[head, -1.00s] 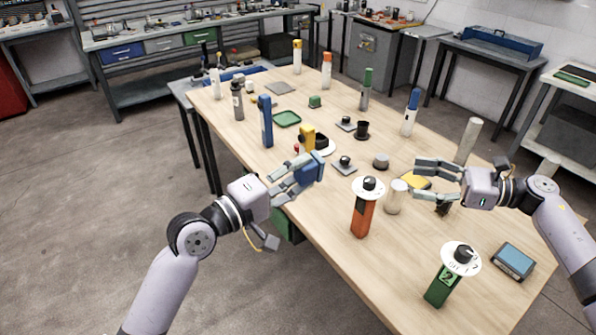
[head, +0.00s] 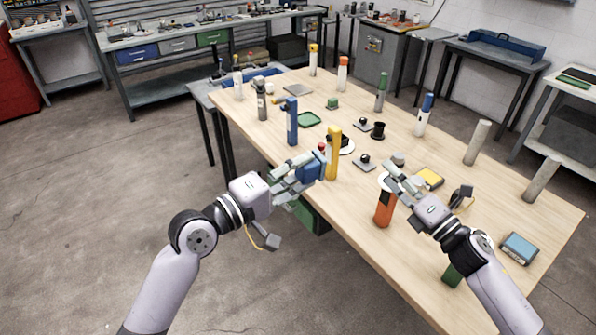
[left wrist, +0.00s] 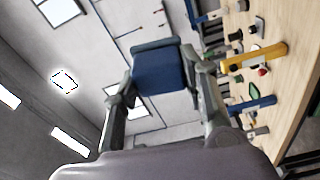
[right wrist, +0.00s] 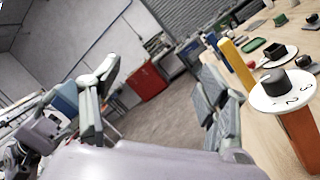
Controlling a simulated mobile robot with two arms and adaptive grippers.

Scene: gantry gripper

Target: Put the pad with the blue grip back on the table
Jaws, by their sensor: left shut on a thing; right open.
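My left gripper (head: 306,172) is shut on a blue block-like grip (head: 312,169), held in the air beside the table's left edge. In the left wrist view the blue grip (left wrist: 158,75) sits between the fingers, with a dark grey-green strip along its far end. I cannot tell whether that strip is the pad. My right gripper (head: 393,180) is open and empty, close to the orange post with a white dial (head: 384,208). Its spread fingers show in the right wrist view (right wrist: 157,76). The table (head: 452,205) stands in front of me.
A yellow post (head: 333,155) and a blue post (head: 291,122) stand near the left edge. Grey pads with black knobs (head: 365,162), a green tray (head: 309,119) and a blue-topped box (head: 519,247) lie on the table. Bare wood shows at front right.

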